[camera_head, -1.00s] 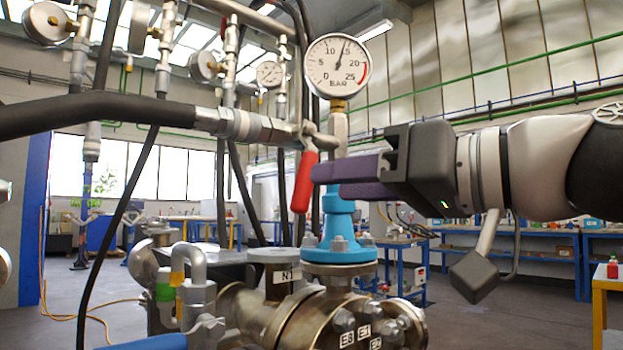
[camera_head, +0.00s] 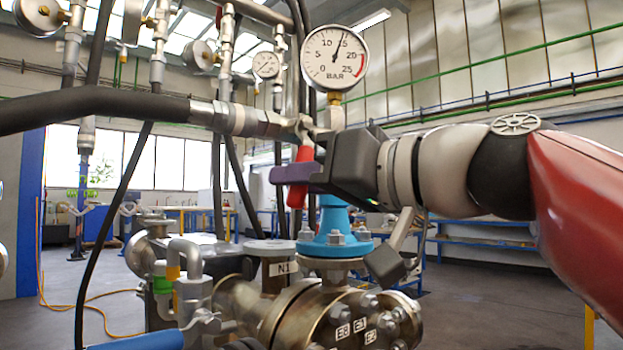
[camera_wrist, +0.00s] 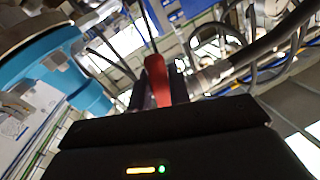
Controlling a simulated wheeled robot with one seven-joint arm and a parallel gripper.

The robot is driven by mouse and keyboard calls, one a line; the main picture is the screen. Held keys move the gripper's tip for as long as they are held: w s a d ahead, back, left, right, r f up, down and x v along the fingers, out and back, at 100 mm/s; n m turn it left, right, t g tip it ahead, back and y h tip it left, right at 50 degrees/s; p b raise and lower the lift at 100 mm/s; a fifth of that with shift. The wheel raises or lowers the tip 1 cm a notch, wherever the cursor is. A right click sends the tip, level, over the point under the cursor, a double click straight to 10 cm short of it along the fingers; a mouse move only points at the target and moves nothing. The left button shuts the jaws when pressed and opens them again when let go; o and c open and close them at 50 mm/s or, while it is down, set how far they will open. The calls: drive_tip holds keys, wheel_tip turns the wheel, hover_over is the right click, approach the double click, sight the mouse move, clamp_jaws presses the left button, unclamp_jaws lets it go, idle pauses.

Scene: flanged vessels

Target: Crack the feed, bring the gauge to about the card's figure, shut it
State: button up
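The gauge (camera_head: 335,58) has a white dial marked BAR, up to 25, with a red arc at the high end. The feed valve's red handle (camera_head: 297,195) hangs down from the fitting at the hose end. My gripper (camera_head: 296,173) is at the handle, with a purple finger crossing in front of it. In the wrist view the red handle (camera_wrist: 157,82) stands between my fingers. I cannot tell whether they are closed on it. No card with a figure is readable.
A thick black hose (camera_head: 90,108) runs in from the left to the valve. A blue flanged neck (camera_head: 335,232) on the metal vessel (camera_head: 345,305) stands just below my gripper. Other gauges (camera_head: 266,65) and pipes crowd the upper left.

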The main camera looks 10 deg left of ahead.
clamp_jaws()
drive_tip(key=shift+w+d+f+n+b, duration=0.2)
drive_tip(key=shift+w+f+n+b, duration=0.1)
drive_tip(key=shift+n+b, duration=0.4)
drive_tip(key=shift+w+d+r+n+h+b, duration=0.25)
drive_tip(key=shift+w+d+n+b, duration=0.2)
drive_tip(key=shift+n, duration=0.45)
drive_tip(key=o, duration=0.8)
unclamp_jaws()
